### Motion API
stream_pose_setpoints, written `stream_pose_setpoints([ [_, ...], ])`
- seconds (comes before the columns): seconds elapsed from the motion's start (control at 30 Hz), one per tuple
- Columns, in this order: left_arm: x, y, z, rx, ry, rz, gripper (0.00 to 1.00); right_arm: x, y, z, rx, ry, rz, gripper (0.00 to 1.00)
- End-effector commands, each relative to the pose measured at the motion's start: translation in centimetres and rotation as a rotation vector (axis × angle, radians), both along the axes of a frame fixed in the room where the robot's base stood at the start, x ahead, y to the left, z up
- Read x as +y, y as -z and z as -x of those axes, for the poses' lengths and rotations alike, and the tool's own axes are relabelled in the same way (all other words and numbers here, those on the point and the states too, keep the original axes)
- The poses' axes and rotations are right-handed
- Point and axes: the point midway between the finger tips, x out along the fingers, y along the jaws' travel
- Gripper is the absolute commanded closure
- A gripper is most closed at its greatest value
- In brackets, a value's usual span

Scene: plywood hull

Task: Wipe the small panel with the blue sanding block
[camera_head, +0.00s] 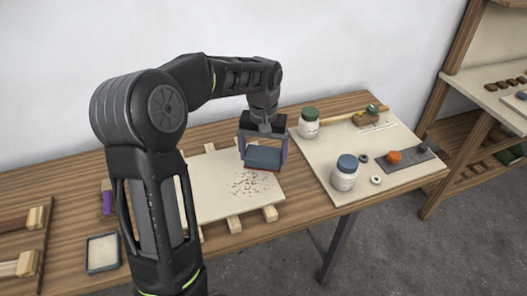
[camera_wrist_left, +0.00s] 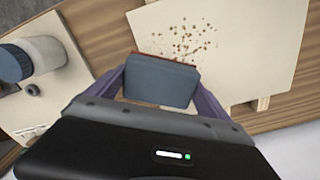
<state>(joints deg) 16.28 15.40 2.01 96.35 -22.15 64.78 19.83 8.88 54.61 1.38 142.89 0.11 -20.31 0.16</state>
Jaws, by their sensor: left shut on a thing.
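My left gripper (camera_head: 263,151) is shut on the blue sanding block (camera_head: 263,157). In the head view it holds the block at the right part of the small pale panel (camera_head: 215,173), close over its surface; I cannot tell whether they touch. Reddish-brown specks (camera_head: 252,184) lie on the panel just in front of the block. In the left wrist view the blue block (camera_wrist_left: 160,82) sits between the purple fingers, and the specks (camera_wrist_left: 182,40) show beyond it on the panel (camera_wrist_left: 250,45). The panel rests on wooden strips (camera_head: 236,224). My right gripper is not in view.
A pale board (camera_head: 330,190) to the right holds a green-lidded jar (camera_head: 308,124), a blue-lidded jar (camera_head: 345,174), an orange-handled scraper (camera_head: 405,158) and a brush. A shallow tray (camera_head: 102,252) and wooden-ended tools (camera_head: 25,264) lie on the left. A shelf (camera_head: 490,80) stands at right.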

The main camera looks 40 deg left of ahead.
Motion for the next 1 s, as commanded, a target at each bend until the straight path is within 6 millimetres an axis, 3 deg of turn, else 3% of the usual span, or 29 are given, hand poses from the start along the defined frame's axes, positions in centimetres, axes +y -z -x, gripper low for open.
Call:
stream_pose_setpoints([
  [0.03,0.0,0.9,0.0,0.000,0.000,0.000,0.47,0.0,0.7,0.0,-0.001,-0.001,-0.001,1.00],
  [0.23,0.0,2.1,0.0,0.000,0.000,0.000,0.47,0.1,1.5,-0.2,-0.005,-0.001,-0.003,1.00],
  [1.0,0.0,2.3,0.0,0.000,0.001,0.000,0.47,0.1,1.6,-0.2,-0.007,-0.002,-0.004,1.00],
])
